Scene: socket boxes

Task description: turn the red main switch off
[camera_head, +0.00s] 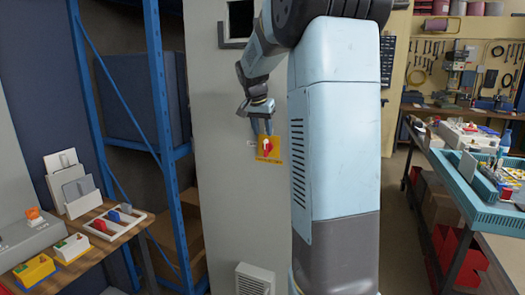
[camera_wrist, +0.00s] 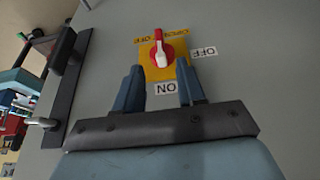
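The red main switch (camera_head: 266,146) is a red rotary knob with a white stripe on a yellow plate, mounted on the front of a tall grey cabinet (camera_head: 220,120). In the wrist view the knob (camera_wrist: 158,50) lies ahead of my gripper (camera_wrist: 158,78), between the lines of its two blue fingers. An ON label (camera_wrist: 166,88) and an OFF label (camera_wrist: 204,52) sit beside the plate; the white stripe runs nearly along the line towards ON. My gripper also shows in the head view (camera_head: 264,120), just above the switch. It is open and empty, with no visible contact with the knob.
A dark handle (camera_wrist: 68,85) stands out from the cabinet at the left of the wrist view. A blue shelf rack (camera_head: 160,100) is left of the cabinet. A wooden bench (camera_head: 95,250) with switch boxes is at left; a blue tray (camera_head: 462,190) is at right.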

